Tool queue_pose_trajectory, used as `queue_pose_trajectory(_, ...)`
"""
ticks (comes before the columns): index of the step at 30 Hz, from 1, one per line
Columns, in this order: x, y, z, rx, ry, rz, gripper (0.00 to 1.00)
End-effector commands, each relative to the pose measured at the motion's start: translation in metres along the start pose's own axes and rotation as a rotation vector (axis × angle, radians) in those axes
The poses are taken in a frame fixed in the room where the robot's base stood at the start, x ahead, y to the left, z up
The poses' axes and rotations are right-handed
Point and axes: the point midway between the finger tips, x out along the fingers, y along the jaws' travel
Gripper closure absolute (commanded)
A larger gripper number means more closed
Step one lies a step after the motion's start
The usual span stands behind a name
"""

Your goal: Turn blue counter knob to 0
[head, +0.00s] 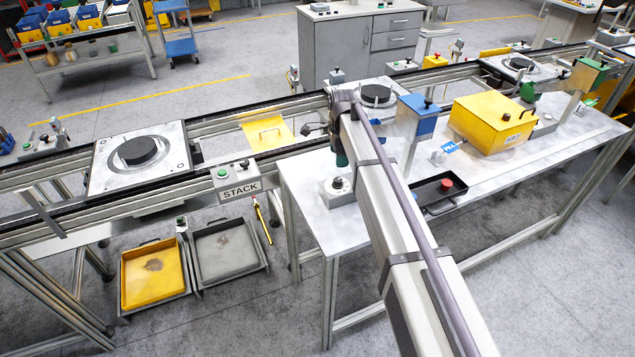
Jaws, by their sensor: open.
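The blue counter (418,113) is a blue box on a grey post on the light worktable, right of my arm. Its small black knob (428,103) sticks out near the top. The knob's setting and any digits are too small to read. My arm crosses the picture from the lower right up to the middle.
A yellow box (492,122) and a green counter (588,75) stand right of the blue counter. The conveyor (210,150) carries pallets behind.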

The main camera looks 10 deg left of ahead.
Motion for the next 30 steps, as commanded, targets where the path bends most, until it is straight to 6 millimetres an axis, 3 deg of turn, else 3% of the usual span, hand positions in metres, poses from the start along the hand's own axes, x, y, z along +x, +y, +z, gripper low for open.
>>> queue_pose_trajectory(7,0.019,0.0,0.0,0.001,0.0,0.0,0.36)
queue_pose_trajectory(15,0.083,0.001,0.0,0.0,0.0,0.0,0.36)
queue_pose_trajectory(19,0.105,0.001,0.0,-0.001,0.0,0.0,0.36)
queue_pose_trajectory(30,0.108,0.001,0.0,-0.001,0.0,0.0,0.38)
